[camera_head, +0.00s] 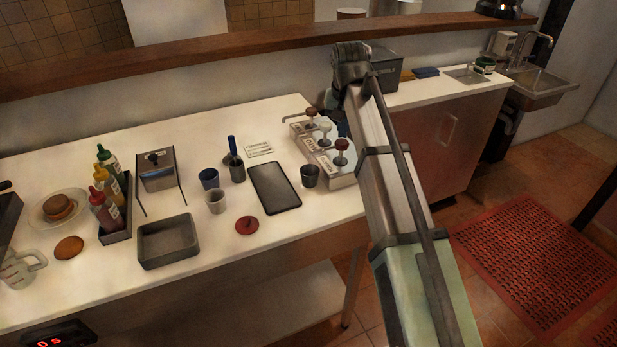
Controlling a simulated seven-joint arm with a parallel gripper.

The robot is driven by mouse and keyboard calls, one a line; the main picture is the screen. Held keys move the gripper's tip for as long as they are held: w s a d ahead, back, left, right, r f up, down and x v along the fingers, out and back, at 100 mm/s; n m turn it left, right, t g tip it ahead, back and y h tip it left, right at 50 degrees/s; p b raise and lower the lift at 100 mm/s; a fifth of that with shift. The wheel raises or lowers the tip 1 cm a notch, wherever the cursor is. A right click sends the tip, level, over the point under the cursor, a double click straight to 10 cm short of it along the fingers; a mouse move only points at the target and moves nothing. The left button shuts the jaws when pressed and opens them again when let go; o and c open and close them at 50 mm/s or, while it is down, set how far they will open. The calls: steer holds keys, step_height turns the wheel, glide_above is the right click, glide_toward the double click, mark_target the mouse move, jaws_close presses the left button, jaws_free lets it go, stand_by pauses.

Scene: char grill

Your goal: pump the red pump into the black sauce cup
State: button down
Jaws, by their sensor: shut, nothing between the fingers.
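The pump station (340,181) is a metal box at the right end of the white counter, with several pumps on top. The front pump has a dark red knob (341,144); a paler knob (324,123) and a brownish one (311,112) stand behind it. A black sauce cup (310,177) stands upright on the counter just left of the station's front end, apart from the red knob. My gripper (332,98) is shut and empty at the far end of my arm, near the station's back; its fingertips are mostly hidden.
A black tray (274,188) lies left of the cup. Further left stand a blue cup (209,179), a white cup (216,203) and a dark holder (236,170) with a blue handle. A red disc (247,225) lies in front. My arm covers the counter's right end.

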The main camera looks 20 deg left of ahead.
mark_target(342, 142)
steer(key=shift+f, duration=1.65)
steer(key=shift+r, duration=1.6)
steer(key=shift+f, duration=1.6)
steer(key=shift+r, duration=1.6)
